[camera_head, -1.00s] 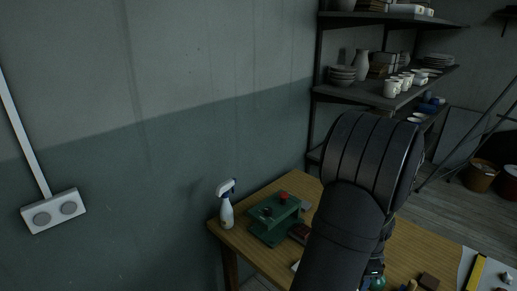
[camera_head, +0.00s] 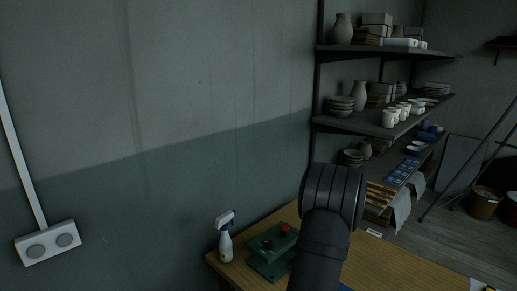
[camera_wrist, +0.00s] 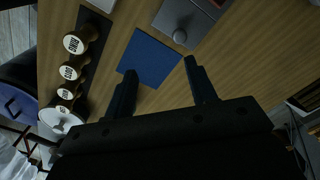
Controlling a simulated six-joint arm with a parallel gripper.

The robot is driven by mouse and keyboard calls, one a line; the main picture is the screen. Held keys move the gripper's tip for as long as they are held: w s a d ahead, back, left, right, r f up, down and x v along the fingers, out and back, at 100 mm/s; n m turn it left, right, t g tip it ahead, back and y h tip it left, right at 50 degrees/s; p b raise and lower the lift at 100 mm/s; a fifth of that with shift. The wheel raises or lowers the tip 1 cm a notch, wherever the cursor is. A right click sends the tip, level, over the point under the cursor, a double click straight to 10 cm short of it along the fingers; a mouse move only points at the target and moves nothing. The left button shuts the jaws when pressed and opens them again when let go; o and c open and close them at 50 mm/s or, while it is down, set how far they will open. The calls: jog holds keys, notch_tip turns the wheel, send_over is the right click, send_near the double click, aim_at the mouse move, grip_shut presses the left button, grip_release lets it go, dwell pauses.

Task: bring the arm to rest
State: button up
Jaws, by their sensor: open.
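My gripper (camera_wrist: 160,66) shows in the wrist view with its two dark fingers spread apart and nothing between them. It is above the wooden table (camera_wrist: 235,75), over a flat blue square (camera_wrist: 150,58). In the head view my dark arm rises from the bottom edge in front of the table (camera_head: 398,268); the gripper itself is hidden there.
Several round labelled knobs (camera_wrist: 70,72) stand left of the fingers, and a grey box (camera_wrist: 184,20) with a round knob lies ahead. A spray bottle (camera_head: 225,240) and a green device (camera_head: 272,262) stand near the wall. Shelves (camera_head: 385,122) hold pottery behind my arm.

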jog(key=w+a, duration=0.2)
jog(key=w, duration=0.1)
jog(key=w+a+f, duration=0.1)
jog(key=w+a, duration=0.1)
jog(key=w, duration=0.1)
jog(key=w+a+f, duration=0.1)
jog(key=w+a, duration=0.2)
jog(key=w, duration=0.1)
jog(key=shift+f, duration=0.6)
jog(key=shift+r, duration=0.1)
jog(key=shift+r, duration=0.25)
jog(key=s+d+r, duration=0.1)
jog(key=s+d, duration=0.3)
jog(key=s, duration=0.4)
jog(key=s+d+r, duration=0.1)
jog(key=s+d, duration=0.4)
jog(key=s, duration=0.3)
jog(key=shift+d+r, duration=0.15)
jog(key=shift+r, duration=0.05)
